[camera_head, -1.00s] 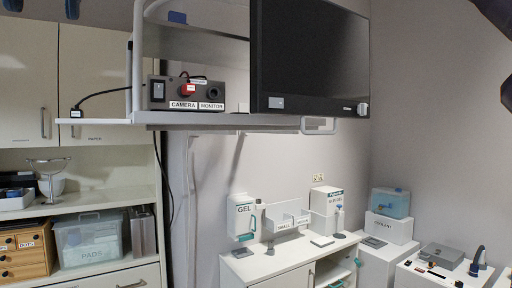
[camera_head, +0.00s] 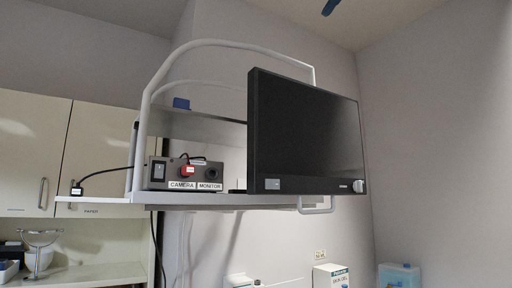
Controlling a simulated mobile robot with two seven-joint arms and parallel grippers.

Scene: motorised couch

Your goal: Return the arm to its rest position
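A small dark blue piece (camera_head: 330,7) pokes in at the top edge, right of the middle, above the monitor. It looks like a tip of one of my grippers, with the rest cut off by the frame; I cannot be sure which arm it belongs to. It touches nothing in view. No full gripper and no arm link shows, so whether either is open or shut is hidden.
A shelf unit with a pale tube frame (camera_head: 222,43) carries a black monitor (camera_head: 305,135) and a grey box with CAMERA and MONITOR labels (camera_head: 185,172). Cabinets (camera_head: 100,150) stand left. A FROTH-type labelled box (camera_head: 330,276) and blue container (camera_head: 398,275) sit low right. The upper right is open.

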